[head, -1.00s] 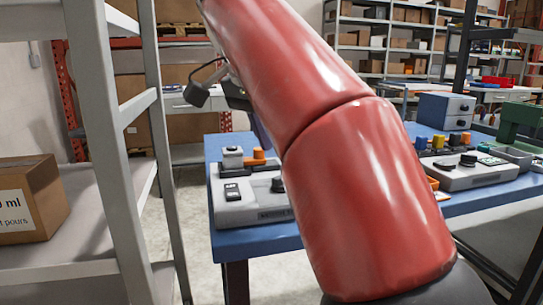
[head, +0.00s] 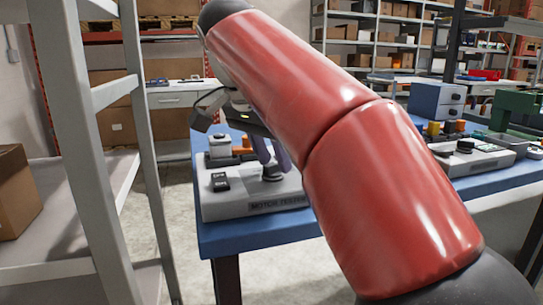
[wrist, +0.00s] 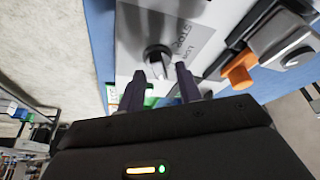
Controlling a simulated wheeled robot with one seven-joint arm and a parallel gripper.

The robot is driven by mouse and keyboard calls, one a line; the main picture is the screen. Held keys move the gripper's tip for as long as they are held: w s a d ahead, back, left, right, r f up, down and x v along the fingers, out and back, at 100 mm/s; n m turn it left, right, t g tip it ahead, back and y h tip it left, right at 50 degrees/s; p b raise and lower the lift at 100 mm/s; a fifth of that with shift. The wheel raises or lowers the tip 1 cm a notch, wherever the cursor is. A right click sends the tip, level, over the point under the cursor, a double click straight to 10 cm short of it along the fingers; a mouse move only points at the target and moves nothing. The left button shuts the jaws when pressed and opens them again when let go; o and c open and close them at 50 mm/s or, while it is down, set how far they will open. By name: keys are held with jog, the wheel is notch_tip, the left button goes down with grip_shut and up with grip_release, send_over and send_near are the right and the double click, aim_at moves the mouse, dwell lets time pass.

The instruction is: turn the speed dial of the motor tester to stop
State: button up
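The motor tester (head: 222,205) is a light grey box with a dark-lettered front label, lying on the blue table. Its black speed dial (head: 273,173) is on the top right and also shows in the wrist view (wrist: 157,58). Beside the dial the words STOP and LOW can be read. Which mark the dial points at I cannot tell. My gripper (wrist: 160,72) is open, its two dark purple fingers apart, with the dial just beyond and between the tips. I cannot see contact. In the head view the fingers come down just above the dial.
An orange part (wrist: 238,72) and a grey block stand on the tester near the dial. The blue table (head: 265,229) holds another grey device (head: 480,158) to the right. A grey shelf rack (head: 112,150) with a cardboard box (head: 15,192) stands at the left.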

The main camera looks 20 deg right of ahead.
grip_shut()
jog(key=shift+n, duration=0.4)
jog(key=n, duration=0.2)
jog(key=n+t+y, duration=0.1)
jog(key=n, duration=0.1)
jog(key=shift+s+d+r+n, duration=0.1)
jog(key=shift+d+n, duration=0.05)
jog(key=shift+n, duration=0.15)
jog(key=n+y+p, duration=0.1)
jog(key=n, duration=0.1)
jog(key=n+t+y+p, duration=0.1)
jog(key=n, duration=0.2)
jog(key=shift+y+p, duration=0.3)
jog(key=n+y, duration=0.1)
jog(key=n, duration=0.2)
jog(key=n+y, duration=0.1)
jog(key=n, duration=0.2)
jog(key=shift+d+n+p, duration=0.1)
jog(key=shift+n+p, duration=0.25)
jog(key=shift+n, duration=0.05)
jog(key=n+g+y, duration=0.1)
jog(key=n, duration=0.2)
jog(key=n+g+y, duration=0.1)
jog(key=n, duration=0.2)
jog(key=shift+n, duration=0.3)
